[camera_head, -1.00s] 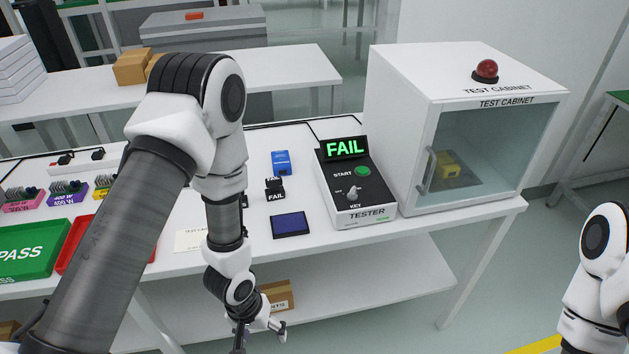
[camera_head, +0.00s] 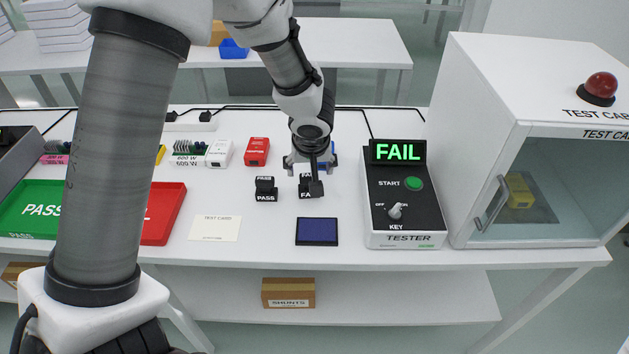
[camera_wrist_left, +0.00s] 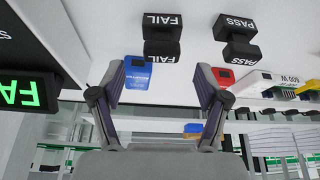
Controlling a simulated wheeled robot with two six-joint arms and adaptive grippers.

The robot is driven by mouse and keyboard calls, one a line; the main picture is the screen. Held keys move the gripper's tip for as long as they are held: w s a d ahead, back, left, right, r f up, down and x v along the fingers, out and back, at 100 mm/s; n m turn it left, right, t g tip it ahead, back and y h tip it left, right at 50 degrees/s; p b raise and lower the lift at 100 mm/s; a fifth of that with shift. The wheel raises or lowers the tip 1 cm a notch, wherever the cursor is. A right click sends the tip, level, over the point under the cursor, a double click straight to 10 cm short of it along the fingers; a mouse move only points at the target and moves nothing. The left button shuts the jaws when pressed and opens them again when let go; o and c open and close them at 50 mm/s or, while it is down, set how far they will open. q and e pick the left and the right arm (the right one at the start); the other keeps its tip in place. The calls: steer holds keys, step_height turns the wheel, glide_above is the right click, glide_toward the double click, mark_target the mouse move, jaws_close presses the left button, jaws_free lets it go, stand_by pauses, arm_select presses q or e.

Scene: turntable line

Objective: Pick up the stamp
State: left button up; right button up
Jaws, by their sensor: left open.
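The black FAIL stamp (camera_head: 305,194) stands on the white table, partly hidden behind my left arm's end. The black PASS stamp (camera_head: 265,189) stands to its left. My left gripper (camera_head: 312,163) is open and empty, over the table close to the FAIL stamp. In the left wrist view, the open fingers (camera_wrist_left: 160,82) point toward the FAIL stamp (camera_wrist_left: 162,36), which lies beyond the fingertips and roughly between them. The PASS stamp (camera_wrist_left: 236,38) is off to the right there. My right gripper is out of view.
The tester (camera_head: 404,213) shows FAIL, right of the stamps, beside the test cabinet (camera_head: 480,130). A dark blue pad (camera_head: 317,231) and a test card (camera_head: 214,228) lie in front. A red block (camera_head: 257,151) and blue block (camera_wrist_left: 138,76) are near the gripper.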

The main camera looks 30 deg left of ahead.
mark_target(309, 176)
arm_select(q)
steer(key=f, duration=0.2)
steer(key=shift+s+a+f, duration=0.2)
steer(key=shift+a+f, duration=0.15)
steer(key=shift+f, duration=0.05)
steer(key=w+f, duration=0.2)
steer(key=shift+a+f, duration=0.25)
steer(key=shift+f, duration=0.05)
steer(key=shift+s+r, duration=0.2)
steer(key=shift+r, duration=0.05)
steer(key=shift+s+r, duration=0.1)
steer(key=shift+s, duration=0.05)
steer(key=c, duration=1.2)
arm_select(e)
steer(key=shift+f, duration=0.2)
arm_select(q)
steer(key=shift+c, duration=0.2)
